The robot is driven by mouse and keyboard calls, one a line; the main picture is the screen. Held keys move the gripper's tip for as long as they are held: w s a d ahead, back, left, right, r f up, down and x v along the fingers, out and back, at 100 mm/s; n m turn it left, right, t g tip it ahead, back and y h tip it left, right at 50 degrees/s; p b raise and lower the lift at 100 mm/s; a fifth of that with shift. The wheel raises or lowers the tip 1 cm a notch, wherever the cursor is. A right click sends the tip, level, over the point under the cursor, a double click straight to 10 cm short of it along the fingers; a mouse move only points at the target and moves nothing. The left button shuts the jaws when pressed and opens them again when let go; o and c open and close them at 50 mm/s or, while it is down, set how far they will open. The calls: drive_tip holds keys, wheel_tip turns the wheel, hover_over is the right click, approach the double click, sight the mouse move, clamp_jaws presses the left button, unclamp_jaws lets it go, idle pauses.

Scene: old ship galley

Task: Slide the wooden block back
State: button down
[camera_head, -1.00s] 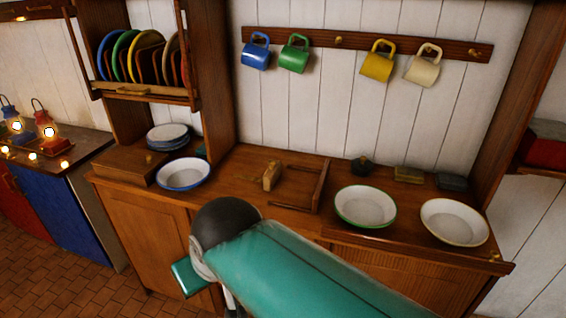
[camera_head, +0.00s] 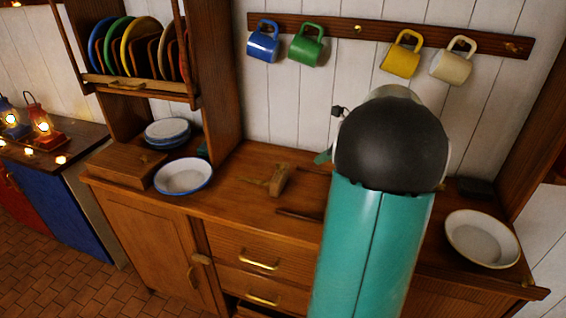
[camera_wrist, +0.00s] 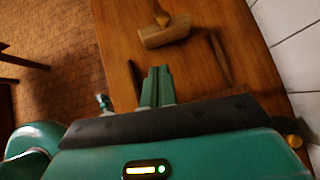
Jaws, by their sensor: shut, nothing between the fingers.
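The wooden block (camera_head: 278,180) stands on the wooden counter (camera_head: 232,196), with a thin wooden handle (camera_head: 255,182) reaching left from it. In the wrist view the block (camera_wrist: 164,36) lies crosswise beyond my fingertips, with its handle (camera_wrist: 162,14) on the far side. My gripper (camera_wrist: 157,72) is shut and empty, pointing at the block with a gap between them. In the head view my gripper is mostly hidden behind my arm. A dark wooden strip (camera_wrist: 220,58) lies right of the block in the wrist view, and another strip (camera_wrist: 134,78) lies to its left.
A blue-rimmed bowl (camera_head: 183,177) and a wooden box (camera_head: 125,164) stand left of the block. A cream bowl (camera_head: 482,238) stands at the right. Several mugs hang on a rail (camera_head: 357,27) behind. My arm hides the counter's middle right.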

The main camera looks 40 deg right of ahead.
drive_tip(key=d, duration=0.1)
approach(282, 172)
wheel_tip(282, 172, down, 3)
drive_tip(key=s, duration=0.1)
drive_tip(key=w, duration=0.3)
drive_tip(key=shift+a+f+m, duration=0.15)
drive_tip(key=shift+a+m, duration=0.25)
drive_tip(key=shift+w+a, duration=0.1)
drive_tip(key=shift+w, duration=0.3)
